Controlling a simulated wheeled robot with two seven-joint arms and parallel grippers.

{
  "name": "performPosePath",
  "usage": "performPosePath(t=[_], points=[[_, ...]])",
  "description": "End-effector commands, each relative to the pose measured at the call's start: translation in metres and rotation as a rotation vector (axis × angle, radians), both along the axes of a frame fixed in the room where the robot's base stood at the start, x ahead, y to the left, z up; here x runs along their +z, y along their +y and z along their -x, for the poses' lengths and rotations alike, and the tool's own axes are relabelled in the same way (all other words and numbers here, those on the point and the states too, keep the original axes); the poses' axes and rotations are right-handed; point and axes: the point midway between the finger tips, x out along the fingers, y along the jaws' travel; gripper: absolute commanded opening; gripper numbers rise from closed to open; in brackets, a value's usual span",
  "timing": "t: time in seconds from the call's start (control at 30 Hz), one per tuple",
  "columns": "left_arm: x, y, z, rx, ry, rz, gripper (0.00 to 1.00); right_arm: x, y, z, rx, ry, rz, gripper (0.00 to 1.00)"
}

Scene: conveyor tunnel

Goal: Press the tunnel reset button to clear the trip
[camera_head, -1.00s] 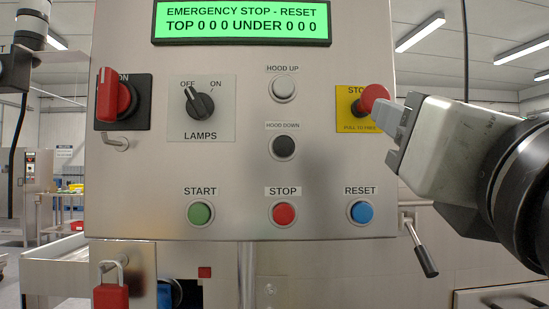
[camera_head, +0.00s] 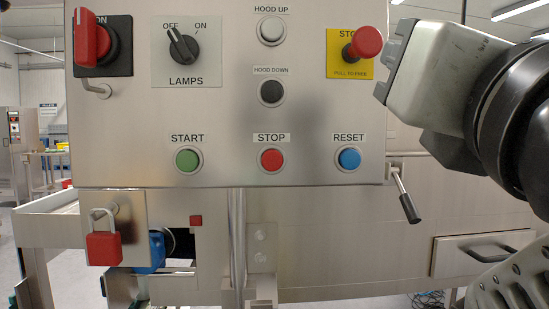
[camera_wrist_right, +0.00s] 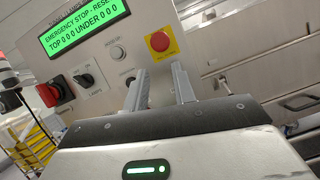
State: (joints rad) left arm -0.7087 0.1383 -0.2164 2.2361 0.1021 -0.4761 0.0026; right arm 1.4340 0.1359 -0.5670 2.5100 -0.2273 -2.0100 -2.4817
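The blue RESET button (camera_head: 349,159) is at the lower right of the steel control panel. I cannot make it out in the right wrist view. The red mushroom STOP button (camera_head: 366,42) stands out from its yellow plate above it, and also shows in the right wrist view (camera_wrist_right: 160,42). My right gripper (camera_head: 381,92) is right of the panel, below and right of the mushroom button and above the RESET button, touching neither. Its fingers are apart and empty in the right wrist view (camera_wrist_right: 159,69). The green display (camera_wrist_right: 84,28) reads emergency stop, reset. My left gripper is not in view.
The red STOP button (camera_head: 271,160) and green START button (camera_head: 187,160) are left of RESET. A black-handled lever (camera_head: 406,198) hangs at the panel's lower right. A red padlock (camera_head: 103,248) hangs at lower left. The space before the lower panel is clear.

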Motion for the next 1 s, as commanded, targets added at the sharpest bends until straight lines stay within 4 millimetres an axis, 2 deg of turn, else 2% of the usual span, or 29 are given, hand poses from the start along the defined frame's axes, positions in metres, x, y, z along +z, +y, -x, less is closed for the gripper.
performPosePath(t=[0.03, 0.07, 0.1, 1.0], points=[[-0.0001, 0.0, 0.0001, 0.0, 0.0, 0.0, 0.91, 0.0, 0.0, 0.0, 0.0, 0.0, 0.0, 0.12], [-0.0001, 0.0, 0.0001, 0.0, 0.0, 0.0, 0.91, 0.0, 0.0, 0.0, 0.0, 0.0, 0.0, 0.04], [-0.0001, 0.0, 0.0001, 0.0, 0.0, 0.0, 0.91, 0.0, 0.0, 0.0, 0.0, 0.0, 0.0, 0.0], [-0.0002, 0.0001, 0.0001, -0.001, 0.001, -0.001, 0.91, 0.0, 0.0, 0.0, 0.0, 0.0, 0.0, 0.0]])
